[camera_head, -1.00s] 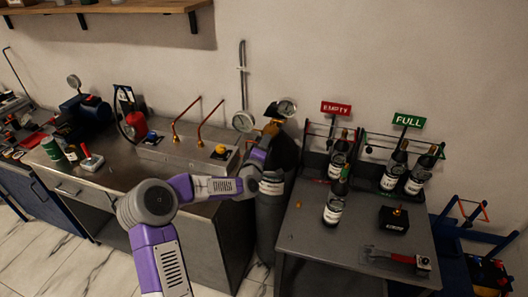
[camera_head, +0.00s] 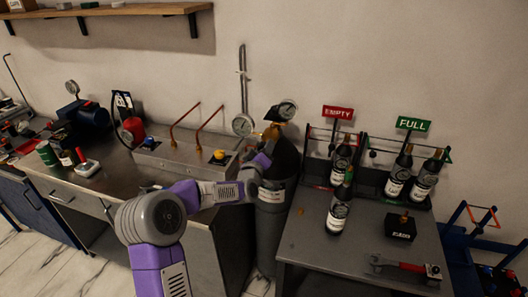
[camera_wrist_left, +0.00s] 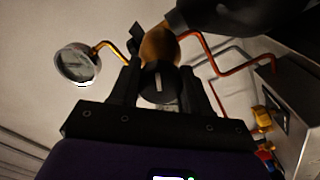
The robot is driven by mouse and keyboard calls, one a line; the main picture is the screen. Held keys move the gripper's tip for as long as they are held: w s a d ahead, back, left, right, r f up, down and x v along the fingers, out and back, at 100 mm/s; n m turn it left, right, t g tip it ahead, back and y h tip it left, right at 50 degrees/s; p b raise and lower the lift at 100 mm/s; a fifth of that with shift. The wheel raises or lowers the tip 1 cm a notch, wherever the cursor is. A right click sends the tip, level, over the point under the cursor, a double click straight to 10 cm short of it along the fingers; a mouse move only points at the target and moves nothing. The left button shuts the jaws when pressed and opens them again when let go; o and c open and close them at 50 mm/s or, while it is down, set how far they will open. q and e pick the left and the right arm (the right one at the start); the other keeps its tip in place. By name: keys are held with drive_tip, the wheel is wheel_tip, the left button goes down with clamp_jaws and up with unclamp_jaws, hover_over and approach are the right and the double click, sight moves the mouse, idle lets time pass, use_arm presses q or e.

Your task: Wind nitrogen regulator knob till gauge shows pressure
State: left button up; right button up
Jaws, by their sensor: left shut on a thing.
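The nitrogen cylinder (camera_head: 272,218) is a tall dark bottle with a pale label, standing between the two benches. Its brass regulator (camera_head: 271,131) sits at the top with two round gauges, a left one (camera_head: 242,125) and a right one (camera_head: 287,109). My left gripper (camera_wrist_left: 165,85) is shut on the black regulator knob (camera_wrist_left: 158,84), which has a pale mark on its face. The brass body (camera_wrist_left: 158,47) shows behind the knob. One gauge (camera_wrist_left: 76,64) hangs at the left in the wrist view; its reading is too small to tell. My right gripper is not in view.
A steel bench (camera_head: 120,172) with a metal box (camera_head: 185,158) and copper pipes (camera_head: 209,124) stands left of the cylinder. The right table (camera_head: 345,262) holds dark bottles (camera_head: 338,212), a black block (camera_head: 400,226) and a red-handled wrench (camera_head: 405,266).

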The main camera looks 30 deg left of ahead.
use_arm(q)
drive_tip(key=shift+d+f, duration=0.2)
drive_tip(key=shift+f, duration=0.05)
drive_tip(key=o, duration=1)
drive_tip(key=shift+r, duration=0.1)
drive_tip(key=shift+o, duration=0.2)
drive_tip(key=shift+s+a, duration=0.1)
drive_tip(key=shift+s, duration=0.25)
drive_tip(key=v, duration=0.7)
drive_tip(key=shift+w, duration=0.1)
